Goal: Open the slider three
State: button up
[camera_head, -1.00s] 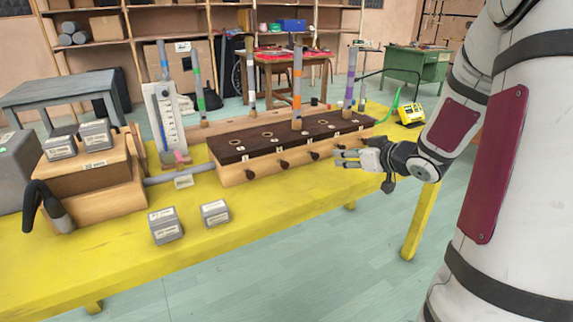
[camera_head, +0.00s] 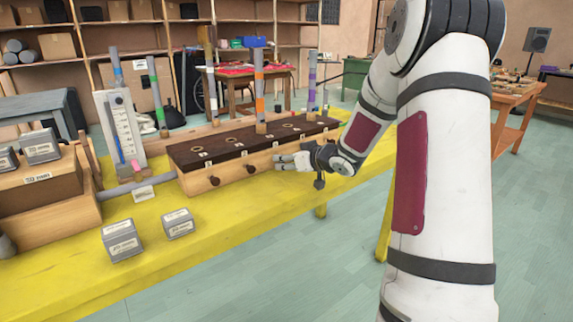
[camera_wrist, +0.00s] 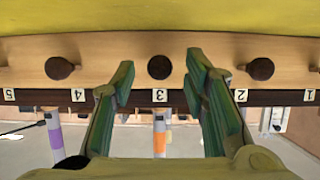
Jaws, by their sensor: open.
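The slider three knob (camera_wrist: 159,67) is a dark round knob on the pale wooden front of the long box, beside the label "3" (camera_wrist: 159,96). In the wrist view, my open gripper (camera_wrist: 161,63) has one finger on each side of this knob, with visible gaps and nothing held. In the head view, my gripper (camera_head: 284,160) is at the front of the dark-topped box (camera_head: 217,152) and hides the third knob. Whether the fingertips reach the knob's depth is unclear.
Neighbouring knobs four (camera_wrist: 59,68) and two (camera_wrist: 261,69) lie outside my fingers. Striped tubes, including an orange-banded one (camera_head: 260,100), stand on the box. Grey blocks (camera_head: 121,240) sit on the yellow table (camera_head: 215,235), whose front area is otherwise clear.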

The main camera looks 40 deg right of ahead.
jog(key=shift+w+f, duration=0.1)
jog(key=shift+w, duration=0.3)
grip_shut()
jog(key=shift+s, duration=0.1)
jog(key=shift+s+p, duration=0.7)
jog(key=shift+s, duration=0.65)
grip_release()
jog(key=shift+s, duration=0.1)
